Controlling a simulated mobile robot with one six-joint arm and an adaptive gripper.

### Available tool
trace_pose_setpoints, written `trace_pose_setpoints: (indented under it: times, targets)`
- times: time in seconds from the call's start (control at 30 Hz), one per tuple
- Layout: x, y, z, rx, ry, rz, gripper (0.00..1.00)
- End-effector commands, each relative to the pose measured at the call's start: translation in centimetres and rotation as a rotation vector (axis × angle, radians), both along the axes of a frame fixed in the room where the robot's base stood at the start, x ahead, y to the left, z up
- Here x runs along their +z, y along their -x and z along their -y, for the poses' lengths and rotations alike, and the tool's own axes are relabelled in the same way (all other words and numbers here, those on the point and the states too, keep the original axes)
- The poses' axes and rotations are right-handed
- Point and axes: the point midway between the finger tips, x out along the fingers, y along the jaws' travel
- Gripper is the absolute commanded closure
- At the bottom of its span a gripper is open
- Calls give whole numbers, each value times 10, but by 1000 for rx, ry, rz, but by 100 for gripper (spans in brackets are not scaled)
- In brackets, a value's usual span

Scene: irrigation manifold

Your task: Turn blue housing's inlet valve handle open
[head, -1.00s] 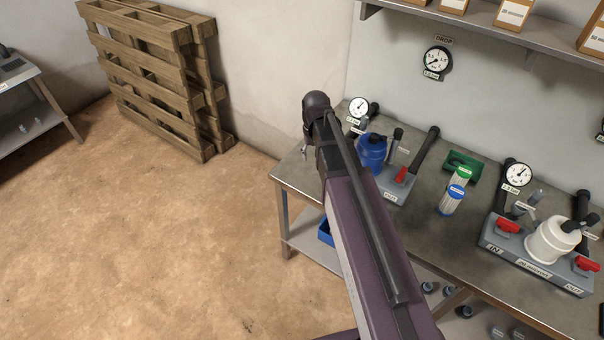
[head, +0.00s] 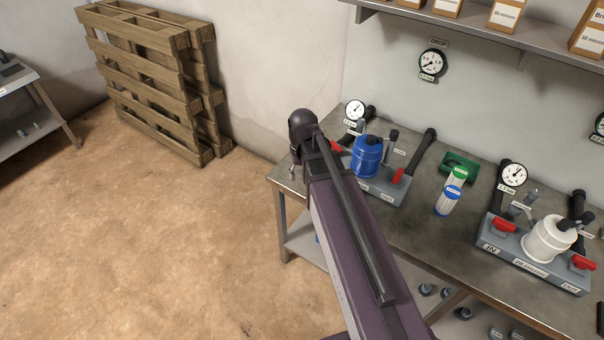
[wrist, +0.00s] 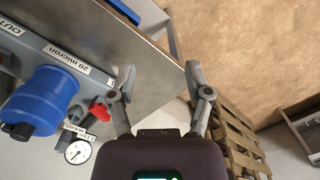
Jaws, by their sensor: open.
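The blue housing (head: 367,157) stands upright on its grey base on the bench. Its inlet valve's red handle (head: 336,147) shows partly beside my arm in the head view; the outlet's red handle (head: 397,177) is at the base's right end. In the wrist view the blue housing (wrist: 45,98) is at the left, with the inlet handle (wrist: 100,111) just left of my gripper. My gripper (wrist: 158,78) is open and empty, its fingers apart from the handle, over the bench's edge. In the head view my arm hides the gripper.
A pressure gauge (head: 355,110) stands behind the blue housing; it also shows in the wrist view (wrist: 78,151). A second manifold with a white housing (head: 549,238) is at the right. Wooden pallets (head: 150,85) lean against the wall.

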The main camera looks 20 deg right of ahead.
Motion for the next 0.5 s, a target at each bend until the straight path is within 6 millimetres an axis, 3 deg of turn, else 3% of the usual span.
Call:
trace_pose_setpoints:
  times: [0.17, 0.5]
  targets:
    - [0, 5, 1, 3, 1, 2, 36]
    - [0, 59, -15, 81, 21, 35, 36]
